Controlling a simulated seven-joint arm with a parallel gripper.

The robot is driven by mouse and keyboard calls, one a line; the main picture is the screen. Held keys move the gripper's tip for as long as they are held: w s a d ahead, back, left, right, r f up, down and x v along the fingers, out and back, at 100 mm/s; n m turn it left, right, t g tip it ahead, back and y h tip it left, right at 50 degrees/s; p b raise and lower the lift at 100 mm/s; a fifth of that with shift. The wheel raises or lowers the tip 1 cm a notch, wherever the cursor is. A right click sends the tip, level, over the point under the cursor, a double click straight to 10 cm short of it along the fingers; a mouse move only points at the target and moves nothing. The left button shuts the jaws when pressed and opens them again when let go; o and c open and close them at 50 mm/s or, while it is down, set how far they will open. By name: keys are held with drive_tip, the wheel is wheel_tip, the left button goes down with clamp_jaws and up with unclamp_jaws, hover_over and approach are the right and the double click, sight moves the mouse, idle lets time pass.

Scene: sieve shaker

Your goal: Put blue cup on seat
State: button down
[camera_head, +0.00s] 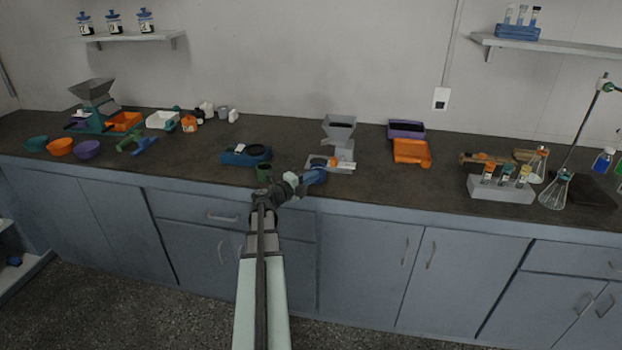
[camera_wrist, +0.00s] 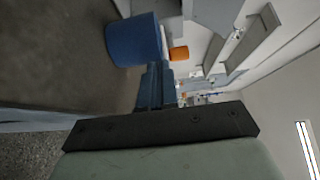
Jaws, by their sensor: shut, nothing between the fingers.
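The blue cup (camera_head: 316,177) stands near the front edge of the bench in the head view, just right of my gripper (camera_head: 300,182). In the wrist view the blue cup (camera_wrist: 135,40) is large, just beyond and left of the fingertips of my gripper (camera_wrist: 156,68). The fingers are together with nothing between them. I cannot tell whether they touch the cup. A grey hopper machine (camera_head: 341,143) stands behind the cup, with a low light base (camera_head: 343,168). I cannot tell for certain which part is the seat.
A blue device with a dark round top (camera_head: 245,155) and a dark green cup (camera_head: 264,172) are left of my gripper. A small orange part (camera_wrist: 178,53) shows beyond the blue cup.

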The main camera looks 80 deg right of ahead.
drive_tip(key=d, duration=0.3)
drive_tip(key=shift+w+d, duration=0.1)
drive_tip(key=shift+w, duration=0.15)
drive_tip(key=shift+a, duration=0.2)
drive_tip(key=shift+s+a, duration=0.1)
drive_tip(key=shift+a, duration=0.25)
drive_tip(key=a, duration=0.4)
drive_tip(key=shift+s, duration=0.1)
drive_tip(key=v, duration=0.9)
drive_tip(key=shift+w, duration=0.2)
drive_tip(key=c, duration=1.9)
unclamp_jaws()
drive_tip(key=shift+d, duration=0.15)
